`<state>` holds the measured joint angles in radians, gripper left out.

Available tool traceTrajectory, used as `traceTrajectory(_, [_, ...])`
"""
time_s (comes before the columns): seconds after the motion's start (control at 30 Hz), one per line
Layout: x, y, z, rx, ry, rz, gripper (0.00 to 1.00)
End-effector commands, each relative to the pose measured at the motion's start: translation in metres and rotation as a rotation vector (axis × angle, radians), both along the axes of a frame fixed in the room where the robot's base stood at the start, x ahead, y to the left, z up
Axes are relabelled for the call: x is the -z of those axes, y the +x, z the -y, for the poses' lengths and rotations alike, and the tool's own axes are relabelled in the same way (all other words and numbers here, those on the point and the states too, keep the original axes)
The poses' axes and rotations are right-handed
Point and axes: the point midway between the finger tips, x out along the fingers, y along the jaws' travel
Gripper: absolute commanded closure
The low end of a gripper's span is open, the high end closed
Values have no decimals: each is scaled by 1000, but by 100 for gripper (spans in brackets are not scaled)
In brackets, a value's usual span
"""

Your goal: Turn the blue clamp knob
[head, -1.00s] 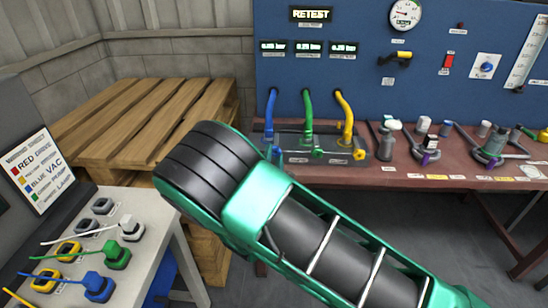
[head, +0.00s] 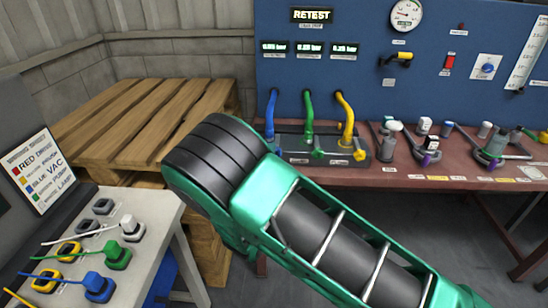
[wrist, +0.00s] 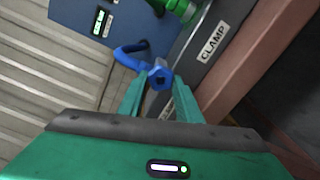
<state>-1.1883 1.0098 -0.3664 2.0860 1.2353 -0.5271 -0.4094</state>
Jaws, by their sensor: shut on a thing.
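The blue clamp knob (wrist: 160,77) shows in the wrist view, with a dark socket in its end and a blue hose curving to its left. The fingertips of my gripper (wrist: 160,90) are on either side of it, shut on it. In the head view my green and black arm hides my gripper and the knob. The blue hose (head: 271,108) shows there above the arm.
Green (head: 309,112) and yellow (head: 346,115) hoses stand to the right on the same dark fixture. A CLAMP label (wrist: 214,41) is near the knob. A wooden pallet (head: 140,115) and a plug table (head: 150,250) lie to the left.

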Motion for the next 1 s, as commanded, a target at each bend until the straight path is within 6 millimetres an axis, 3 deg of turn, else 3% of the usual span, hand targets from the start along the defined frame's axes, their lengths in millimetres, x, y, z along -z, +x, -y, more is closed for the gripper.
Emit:
traceTrajectory(0.2, [2,-1,0,1,1,-5,91])
traceTrajectory(0.23, [2,-1,0,1,1,-5,66])
traceTrajectory(0.3, [2,-1,0,1,1,-5,50])
traceTrajectory(0.67, [1,-3,0,1,-1,-3,50])
traceTrajectory(0.77, [2,-13,-1,-2,-2,-4,50])
traceTrajectory(1.0, [2,-56,-3,-3,-4,-4,50])
